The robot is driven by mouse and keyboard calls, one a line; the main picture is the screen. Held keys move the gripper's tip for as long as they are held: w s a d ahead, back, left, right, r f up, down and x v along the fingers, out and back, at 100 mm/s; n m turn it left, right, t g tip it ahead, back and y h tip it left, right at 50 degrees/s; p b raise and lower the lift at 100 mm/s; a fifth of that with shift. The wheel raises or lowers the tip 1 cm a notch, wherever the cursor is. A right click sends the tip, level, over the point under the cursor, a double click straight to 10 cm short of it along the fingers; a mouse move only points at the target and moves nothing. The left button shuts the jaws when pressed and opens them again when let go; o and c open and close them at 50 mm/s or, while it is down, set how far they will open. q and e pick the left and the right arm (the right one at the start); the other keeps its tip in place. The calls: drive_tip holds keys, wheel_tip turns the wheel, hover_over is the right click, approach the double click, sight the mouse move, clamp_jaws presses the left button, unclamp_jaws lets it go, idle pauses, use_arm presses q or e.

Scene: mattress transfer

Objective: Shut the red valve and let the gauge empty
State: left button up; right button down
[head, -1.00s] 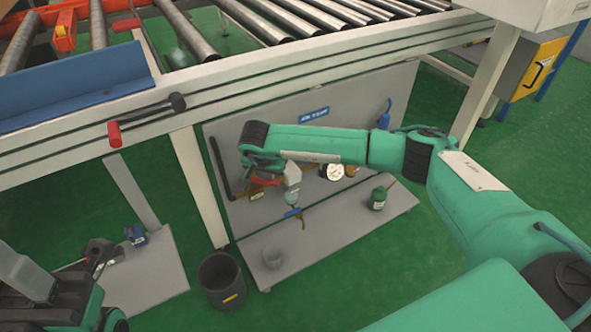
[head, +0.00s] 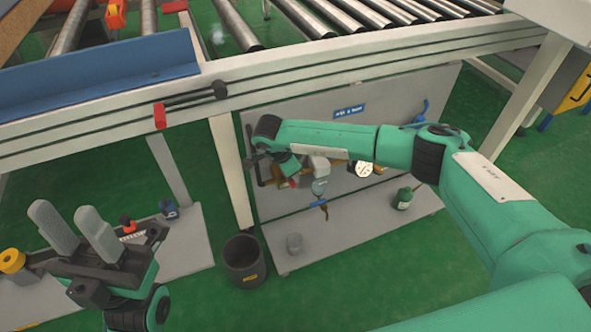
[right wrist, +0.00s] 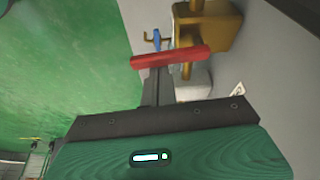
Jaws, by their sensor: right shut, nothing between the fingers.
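The red valve handle (right wrist: 170,57) is a bar across a brass valve body (right wrist: 215,28) in the right wrist view. In the head view a bit of red (head: 294,182) shows below my right wrist. My right gripper (right wrist: 156,76) is shut and empty, its fingertips right at the red bar; I cannot tell if they touch it. The round white gauge (head: 364,170) is on the panel, right of the valve; its needle is too small to read. My left gripper (head: 62,209) is open and empty at the lower left, its fingers pointing up, far from the valve.
The pipe panel (head: 285,122) stands under the roller conveyor (head: 380,50), whose front beam crosses above. A blue handle (head: 317,204) hangs below the valve.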

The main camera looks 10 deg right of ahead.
drive_tip(key=shift+a, duration=0.15)
idle(0.5)
drive_tip(key=shift+s, duration=0.15)
drive_tip(key=shift+s+d+p, duration=0.4)
drive_tip(key=shift+s+p, duration=0.25)
